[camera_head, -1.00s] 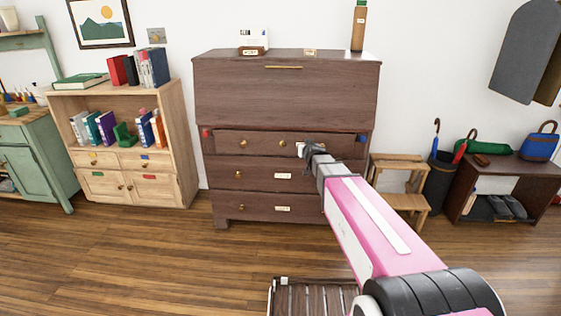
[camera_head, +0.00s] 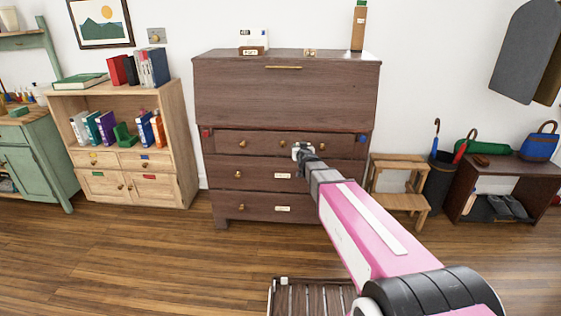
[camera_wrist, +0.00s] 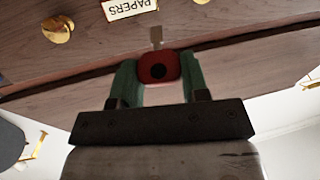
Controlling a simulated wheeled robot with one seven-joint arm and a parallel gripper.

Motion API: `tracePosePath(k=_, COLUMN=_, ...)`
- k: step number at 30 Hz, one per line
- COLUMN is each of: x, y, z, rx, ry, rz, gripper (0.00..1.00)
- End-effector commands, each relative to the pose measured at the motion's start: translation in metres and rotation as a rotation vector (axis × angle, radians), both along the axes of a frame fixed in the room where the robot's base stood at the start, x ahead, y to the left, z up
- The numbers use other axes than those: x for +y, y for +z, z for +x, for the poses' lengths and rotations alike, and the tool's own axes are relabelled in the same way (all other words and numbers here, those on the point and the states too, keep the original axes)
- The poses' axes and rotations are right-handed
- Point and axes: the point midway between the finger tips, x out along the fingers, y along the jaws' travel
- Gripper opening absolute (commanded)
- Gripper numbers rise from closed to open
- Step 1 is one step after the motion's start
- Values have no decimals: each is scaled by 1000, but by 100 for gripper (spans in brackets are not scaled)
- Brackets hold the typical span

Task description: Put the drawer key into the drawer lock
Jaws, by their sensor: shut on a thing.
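My gripper (camera_wrist: 158,80) is shut on the drawer key (camera_wrist: 158,57). The key's red bow, with a dark hole, sits between the two green fingers. Its short pale metal shaft points up in the wrist view toward the wooden drawer front (camera_wrist: 100,55). I cannot tell whether its tip touches the wood. In the head view my gripper (camera_head: 303,152) is in front of the dark wooden bureau (camera_head: 290,95), near its upper drawer, and hides part of it. The key is too small to make out there. I cannot make out the drawer lock.
An upside-down PAPERS label (camera_wrist: 130,8) and a brass knob (camera_wrist: 57,28) show on the drawer front. A bookcase (camera_head: 125,160) is at left and a step stool (camera_head: 400,190) at right. The floor in front is clear.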

Motion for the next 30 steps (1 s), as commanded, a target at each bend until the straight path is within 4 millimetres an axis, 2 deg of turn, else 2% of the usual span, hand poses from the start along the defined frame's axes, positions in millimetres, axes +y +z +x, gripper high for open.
tracePosePath(k=8, x=16, y=-7, z=2, rx=-96, ry=-14, rz=13, gripper=19)
tracePosePath(k=17, x=47, y=-19, z=-1, rx=-278, ry=-57, rz=34, gripper=19)
tracePosePath(k=24, x=79, y=-37, z=-19, rx=-471, ry=-131, rz=38, gripper=19)
tracePosePath(k=30, x=90, y=-44, z=-32, rx=-545, ry=-175, rz=32, gripper=19)
